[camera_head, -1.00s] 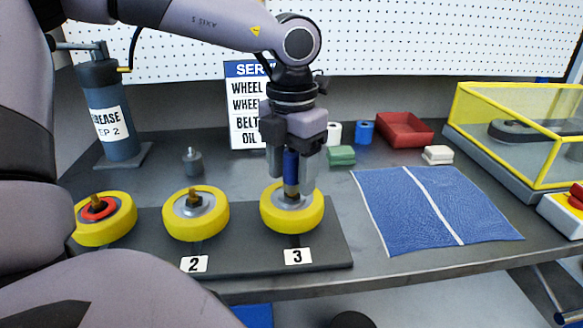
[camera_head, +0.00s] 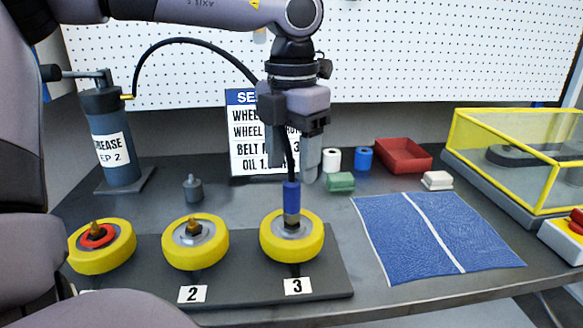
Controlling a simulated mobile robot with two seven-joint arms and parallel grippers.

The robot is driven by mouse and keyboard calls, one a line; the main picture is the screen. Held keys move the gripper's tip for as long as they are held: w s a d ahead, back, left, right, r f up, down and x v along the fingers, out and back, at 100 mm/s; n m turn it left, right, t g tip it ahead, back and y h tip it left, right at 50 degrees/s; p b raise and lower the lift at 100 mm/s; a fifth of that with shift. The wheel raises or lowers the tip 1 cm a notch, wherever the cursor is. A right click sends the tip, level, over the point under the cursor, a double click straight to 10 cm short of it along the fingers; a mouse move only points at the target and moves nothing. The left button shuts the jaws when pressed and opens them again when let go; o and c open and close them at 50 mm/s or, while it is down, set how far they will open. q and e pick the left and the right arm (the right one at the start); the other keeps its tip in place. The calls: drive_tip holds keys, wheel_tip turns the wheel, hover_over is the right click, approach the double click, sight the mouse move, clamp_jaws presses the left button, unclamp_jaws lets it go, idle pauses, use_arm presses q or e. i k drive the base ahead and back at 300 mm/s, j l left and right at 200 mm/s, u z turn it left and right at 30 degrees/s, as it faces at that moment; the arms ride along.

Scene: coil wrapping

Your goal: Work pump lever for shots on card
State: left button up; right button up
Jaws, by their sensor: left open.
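The grease pump (camera_head: 112,138) stands at the back left. Its lever (camera_head: 78,74) sticks out to the left at the top. A black hose runs from the pump to a blue coupler (camera_head: 291,198), which sits upright on the middle of yellow wheel 3 (camera_head: 312,245). The card (camera_head: 240,150) stands behind and is partly hidden by my left gripper (camera_head: 301,172). That gripper is open, above the coupler and apart from it. My right gripper is out of view.
Two more yellow wheels stand on the dark board; the leftmost (camera_head: 92,262) has a red ring, and wheel 2 (camera_head: 213,248) is in the middle. A blue cloth (camera_head: 400,225), red tray (camera_head: 385,163) and yellow-framed guard (camera_head: 460,120) are at right.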

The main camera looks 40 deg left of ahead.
sight(52, 73)
drive_tip(key=k+l, duration=0.75)
drive_tip(key=l, duration=0.2)
